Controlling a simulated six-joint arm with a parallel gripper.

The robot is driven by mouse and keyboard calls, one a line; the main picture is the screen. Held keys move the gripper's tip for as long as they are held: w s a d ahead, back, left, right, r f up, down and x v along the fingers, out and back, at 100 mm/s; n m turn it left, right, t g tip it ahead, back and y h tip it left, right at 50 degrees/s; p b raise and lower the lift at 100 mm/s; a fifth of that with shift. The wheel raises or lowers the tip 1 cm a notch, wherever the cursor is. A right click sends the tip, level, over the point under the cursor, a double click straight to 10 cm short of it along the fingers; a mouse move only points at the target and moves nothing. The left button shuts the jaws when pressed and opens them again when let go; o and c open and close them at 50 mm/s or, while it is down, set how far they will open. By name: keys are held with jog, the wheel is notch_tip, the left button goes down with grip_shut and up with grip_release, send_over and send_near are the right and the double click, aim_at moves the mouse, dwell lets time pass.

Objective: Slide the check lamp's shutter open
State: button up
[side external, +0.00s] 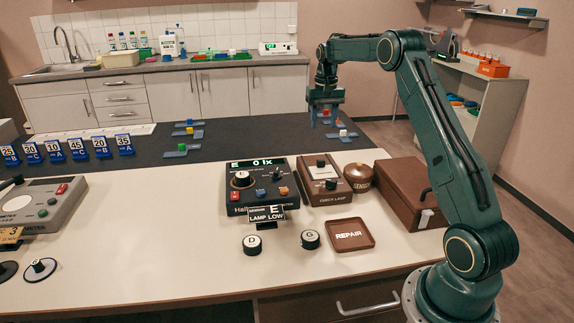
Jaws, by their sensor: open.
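The check lamp (331,185) is a brown box on the light table, with its name on the front face and a dark panel on top. I cannot tell how far the shutter stands open. My gripper (326,122) points down with its fingers apart and empty. It hangs above and behind the check lamp, over the dark mat, and touches nothing that I can see.
A dark meter (261,187) reading 0 lx stands left of the lamp. A round brown sensor (357,177) and a brown case (408,192) stand to its right. A REPAIR tray (350,234) and two round pucks (252,245) lie in front. The table's left middle is clear.

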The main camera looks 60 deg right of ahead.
aim_at(321, 160)
notch_tip(321, 160, down, 14)
jog(key=shift+r, duration=0.1)
dwell(0.8)
jog(key=shift+c, duration=0.2)
grip_shut()
